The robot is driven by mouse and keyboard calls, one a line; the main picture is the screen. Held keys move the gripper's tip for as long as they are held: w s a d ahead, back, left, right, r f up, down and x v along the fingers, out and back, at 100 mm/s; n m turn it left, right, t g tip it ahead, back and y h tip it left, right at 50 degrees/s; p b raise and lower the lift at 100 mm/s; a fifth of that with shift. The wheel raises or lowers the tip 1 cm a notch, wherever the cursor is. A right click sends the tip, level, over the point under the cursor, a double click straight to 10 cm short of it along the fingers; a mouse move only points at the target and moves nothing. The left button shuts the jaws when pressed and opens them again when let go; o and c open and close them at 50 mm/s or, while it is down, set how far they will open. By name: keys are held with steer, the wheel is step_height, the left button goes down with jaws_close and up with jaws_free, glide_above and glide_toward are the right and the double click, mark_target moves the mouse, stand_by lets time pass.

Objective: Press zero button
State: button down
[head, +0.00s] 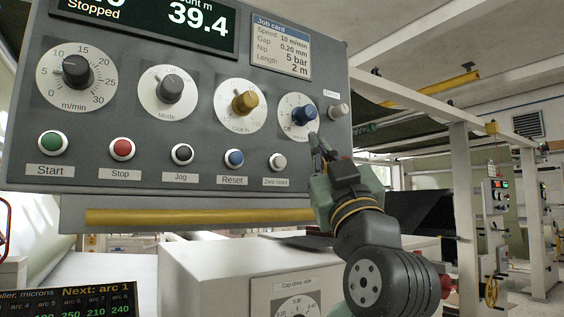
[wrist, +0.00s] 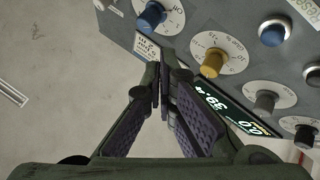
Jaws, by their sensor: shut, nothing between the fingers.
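The zero count button (head: 278,161) is a small pale grey button at the right end of the bottom button row, above its label "Zero count". Nothing covers it in the head view. I do not see it in the wrist view. My gripper (head: 315,143) is right of the button and slightly higher, by the lower right edge of the blue knob's dial. Its fingers are shut and empty; they also show in the wrist view (wrist: 163,92). How far the tips are from the panel I cannot tell.
The blue knob (head: 304,115) and the yellow knob (head: 245,102) stick out above the button. The blue Reset button (head: 234,158) sits to its left. The display (head: 180,18) reads 39.4. A yellow bar (head: 170,217) runs below the panel, above a pale cabinet (head: 215,270).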

mark_target(286, 159)
steer(key=w+a+p, duration=0.1)
steer(key=w+a, duration=0.4)
steer(key=w, duration=0.1)
steer(key=shift+w, duration=0.4)
steer(key=shift+w, duration=0.1)
stand_by(1.1)
steer(key=shift+w+a+p, duration=0.25)
steer(key=shift+p, duration=0.05)
steer(key=shift+w+a, duration=0.3)
steer(key=shift+w, duration=0.1)
stand_by(0.9)
steer(key=shift+s+d, duration=0.55)
steer(key=shift+s, duration=0.15)
steer(key=shift+s+d+b, duration=0.3)
steer(key=shift+s+d, duration=0.45)
steer(key=shift+s, duration=0.3)
steer(key=shift+s+d+b, duration=0.3)
steer(key=shift+s+d, duration=0.4)
steer(key=shift+s, duration=0.3)
